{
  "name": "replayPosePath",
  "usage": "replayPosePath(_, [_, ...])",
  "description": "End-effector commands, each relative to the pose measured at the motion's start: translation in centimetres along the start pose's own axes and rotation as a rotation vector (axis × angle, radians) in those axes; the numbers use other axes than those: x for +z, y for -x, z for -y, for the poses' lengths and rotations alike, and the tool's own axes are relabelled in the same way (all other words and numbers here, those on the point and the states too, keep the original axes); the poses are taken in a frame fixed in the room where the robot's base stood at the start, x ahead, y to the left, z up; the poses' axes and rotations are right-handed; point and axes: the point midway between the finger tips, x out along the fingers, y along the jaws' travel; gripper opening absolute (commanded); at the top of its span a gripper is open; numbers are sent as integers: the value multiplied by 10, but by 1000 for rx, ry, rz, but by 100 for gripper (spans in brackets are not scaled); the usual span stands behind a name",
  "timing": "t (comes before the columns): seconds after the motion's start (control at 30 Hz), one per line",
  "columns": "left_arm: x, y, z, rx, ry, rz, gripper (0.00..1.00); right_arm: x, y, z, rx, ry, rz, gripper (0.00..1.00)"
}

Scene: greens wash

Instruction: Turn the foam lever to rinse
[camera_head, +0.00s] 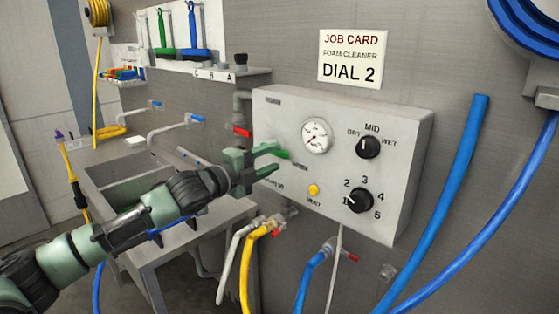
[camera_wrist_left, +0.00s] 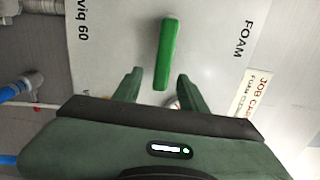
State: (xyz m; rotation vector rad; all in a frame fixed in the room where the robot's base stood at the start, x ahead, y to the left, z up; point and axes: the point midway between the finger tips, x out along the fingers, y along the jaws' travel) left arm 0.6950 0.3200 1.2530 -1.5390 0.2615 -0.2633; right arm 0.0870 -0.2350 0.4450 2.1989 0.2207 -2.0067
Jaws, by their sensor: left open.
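The foam lever is a bright green handle on the front of the light grey control box (camera_head: 385,205). In the left wrist view the lever (camera_wrist_left: 167,53) stands out ahead of the gripper, its near end in the gap between the fingertips. In the head view only a bit of the lever (camera_head: 283,154) shows by the fingers. My left gripper (camera_head: 273,160) is open at the box's left part. In the wrist view the gripper (camera_wrist_left: 158,80) has a finger on each side, apart from the lever. My right gripper is out of view.
The box carries a gauge (camera_head: 317,136), a black upper knob (camera_head: 368,147), a numbered dial (camera_head: 358,199) and a yellow button (camera_head: 313,190). A job card (camera_head: 350,59) reads DIAL 2. Yellow (camera_head: 246,270) and blue hoses (camera_head: 306,285) hang below. A sink (camera_head: 140,175) stands left.

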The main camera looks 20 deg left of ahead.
Motion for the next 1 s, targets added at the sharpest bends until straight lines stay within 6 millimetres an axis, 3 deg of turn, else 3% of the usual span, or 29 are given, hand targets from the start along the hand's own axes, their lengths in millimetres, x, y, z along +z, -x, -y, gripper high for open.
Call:
replayPosePath(0.1, [0, 20, -5, 3, -4, 1, 42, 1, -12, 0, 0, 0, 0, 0])
replayPosePath(0.3, [-1, 36, -2, 2, -2, -1, 42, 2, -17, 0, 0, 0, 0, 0])
replayPosePath(0.83, [-2, 37, -2, 3, 1, -2, 42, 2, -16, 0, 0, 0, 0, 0])
replayPosePath(0.93, [-11, 34, -16, 26, 25, -8, 42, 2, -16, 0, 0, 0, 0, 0])
replayPosePath(1.0, [-26, 31, -37, 62, 65, -18, 42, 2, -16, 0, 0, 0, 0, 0])
